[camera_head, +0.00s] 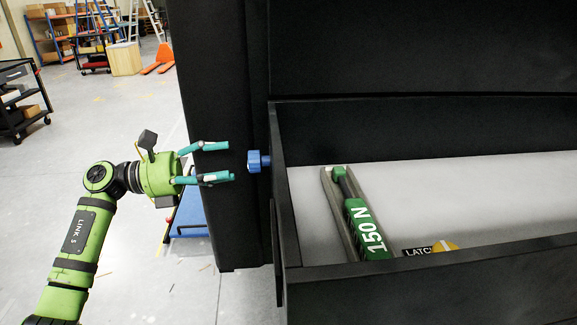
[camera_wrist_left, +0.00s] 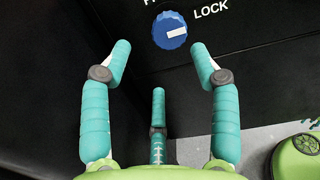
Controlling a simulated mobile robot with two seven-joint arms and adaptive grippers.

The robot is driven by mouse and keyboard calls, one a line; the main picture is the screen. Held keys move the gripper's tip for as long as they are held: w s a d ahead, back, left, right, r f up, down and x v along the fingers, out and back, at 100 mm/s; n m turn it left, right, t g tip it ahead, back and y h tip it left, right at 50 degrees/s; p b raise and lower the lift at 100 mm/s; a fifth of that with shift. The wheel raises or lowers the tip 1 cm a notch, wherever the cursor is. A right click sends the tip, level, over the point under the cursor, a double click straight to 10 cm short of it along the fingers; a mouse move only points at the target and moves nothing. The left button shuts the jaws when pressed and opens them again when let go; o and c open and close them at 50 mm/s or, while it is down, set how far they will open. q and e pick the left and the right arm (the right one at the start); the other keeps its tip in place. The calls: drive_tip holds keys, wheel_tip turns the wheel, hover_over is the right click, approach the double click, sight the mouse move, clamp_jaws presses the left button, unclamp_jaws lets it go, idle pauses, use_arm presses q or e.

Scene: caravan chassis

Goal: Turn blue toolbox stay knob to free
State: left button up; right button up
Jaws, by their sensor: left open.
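The blue stay knob (camera_head: 258,161) sticks out from the left outer side of a black toolbox tray (camera_head: 288,215). In the left wrist view the knob (camera_wrist_left: 170,31) is round with a ribbed edge, and its white mark points right and slightly up, toward the word LOCK. Another label left of LOCK is cut off by the top edge. My left gripper (camera_head: 217,163) is open and empty, left of the knob and apart from it, with its fingers pointing at it. In the wrist view its teal fingers (camera_wrist_left: 158,75) spread below the knob. My right gripper is not in view.
The tray holds a green tool marked 150 N (camera_head: 362,228) and a partly hidden yellow round thing (camera_head: 445,245) by a label reading LATC. A tall black panel (camera_head: 222,110) stands behind the gripper. A blue platform (camera_head: 190,212) is low behind it. Open floor lies left.

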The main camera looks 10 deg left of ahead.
sight(252, 164)
use_arm(q)
drive_tip(key=shift+m+g, duration=0.4)
drive_tip(key=shift+m, duration=0.5)
drive_tip(key=d+p, duration=0.1)
drive_tip(key=d, duration=0.2)
drive_tip(key=d+r+p, duration=0.1)
drive_tip(key=d+p, duration=0.1)
drive_tip(key=d, duration=0.1)
drive_tip(key=shift+w+d+r, duration=0.1)
drive_tip(key=shift+w, duration=0.1)
drive_tip(key=shift+d, duration=0.1)
drive_tip(key=c, duration=1.1)
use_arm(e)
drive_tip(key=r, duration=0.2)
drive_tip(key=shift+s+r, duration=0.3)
